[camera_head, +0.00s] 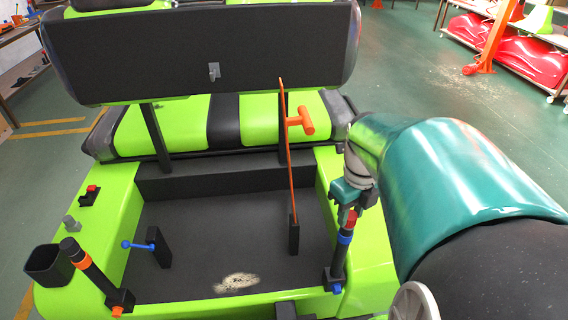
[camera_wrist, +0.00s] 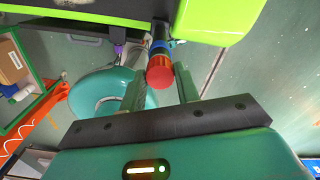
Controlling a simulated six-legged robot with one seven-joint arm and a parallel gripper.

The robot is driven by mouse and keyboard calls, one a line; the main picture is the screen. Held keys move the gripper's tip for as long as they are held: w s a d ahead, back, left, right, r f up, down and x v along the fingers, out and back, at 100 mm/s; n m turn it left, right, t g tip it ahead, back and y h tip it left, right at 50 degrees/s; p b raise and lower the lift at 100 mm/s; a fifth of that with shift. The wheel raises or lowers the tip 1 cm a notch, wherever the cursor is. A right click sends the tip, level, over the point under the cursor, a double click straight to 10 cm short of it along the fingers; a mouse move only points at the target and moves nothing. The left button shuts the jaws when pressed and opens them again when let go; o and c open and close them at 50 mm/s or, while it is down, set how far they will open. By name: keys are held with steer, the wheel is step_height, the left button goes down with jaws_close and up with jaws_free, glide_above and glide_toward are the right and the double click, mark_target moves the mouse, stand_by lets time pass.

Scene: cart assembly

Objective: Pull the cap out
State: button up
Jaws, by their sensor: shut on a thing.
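A red cap (camera_head: 348,217) is at the top of the dark post (camera_head: 336,264) with a blue ring, at the cart's right front corner. In the wrist view the cap (camera_wrist: 159,76) shows end-on between my two green fingers, with the blue ring and dark post behind it. My gripper (camera_head: 349,199) comes down from above and is shut on the cap; it also shows in the wrist view (camera_wrist: 160,70). The cap is in line with the post, and I cannot tell if any gap separates them. The fingers partly hide the cap in the head view.
A thin orange upright plate (camera_head: 286,150) with an orange handle (camera_head: 301,122) stands left of my gripper. A second dark post (camera_head: 92,275), a blue-knobbed lever (camera_head: 140,245) and a black cup (camera_head: 47,265) are further left.

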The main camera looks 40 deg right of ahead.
mark_target(350, 215)
steer(key=shift+r, duration=2.55)
